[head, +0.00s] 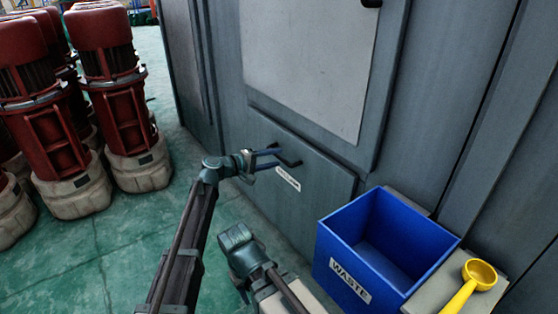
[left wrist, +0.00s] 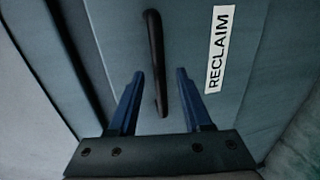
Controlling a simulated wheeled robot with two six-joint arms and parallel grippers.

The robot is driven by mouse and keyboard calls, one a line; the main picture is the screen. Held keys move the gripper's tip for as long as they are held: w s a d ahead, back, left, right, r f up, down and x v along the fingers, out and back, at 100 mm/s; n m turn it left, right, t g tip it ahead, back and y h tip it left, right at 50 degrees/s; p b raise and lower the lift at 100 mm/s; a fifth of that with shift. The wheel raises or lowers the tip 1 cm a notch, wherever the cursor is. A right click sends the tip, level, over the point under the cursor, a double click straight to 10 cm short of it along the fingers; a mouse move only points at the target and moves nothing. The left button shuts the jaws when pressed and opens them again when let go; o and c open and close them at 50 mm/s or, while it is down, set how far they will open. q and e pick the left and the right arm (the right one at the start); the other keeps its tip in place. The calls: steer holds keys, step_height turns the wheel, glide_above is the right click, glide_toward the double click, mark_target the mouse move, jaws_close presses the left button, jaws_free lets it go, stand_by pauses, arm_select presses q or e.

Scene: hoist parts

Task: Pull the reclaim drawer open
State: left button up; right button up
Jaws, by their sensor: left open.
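The reclaim drawer (head: 320,190) is a grey panel low on the large grey cabinet, and its front looks closed. It carries a white label reading RECLAIM (left wrist: 217,50), and a dark bar handle (head: 288,160). In the left wrist view the black handle (left wrist: 156,60) runs lengthwise between the two blue fingers of my left gripper (left wrist: 157,82). Those fingers are open, with a gap on each side of the handle. In the head view my left gripper (head: 268,158) is at the handle. My right gripper is not clearly seen.
A blue bin marked WASTE (head: 350,282) stands open and empty right of the drawer. A yellow scoop (head: 470,285) lies on a grey surface beside it. Several red motors on pale bases (head: 125,110) stand at the left. Green floor (head: 95,245) is clear between them and the cabinet.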

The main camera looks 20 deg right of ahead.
arm_select(q)
steer(key=shift+x, duration=1.2)
jaws_close()
stand_by(0.6)
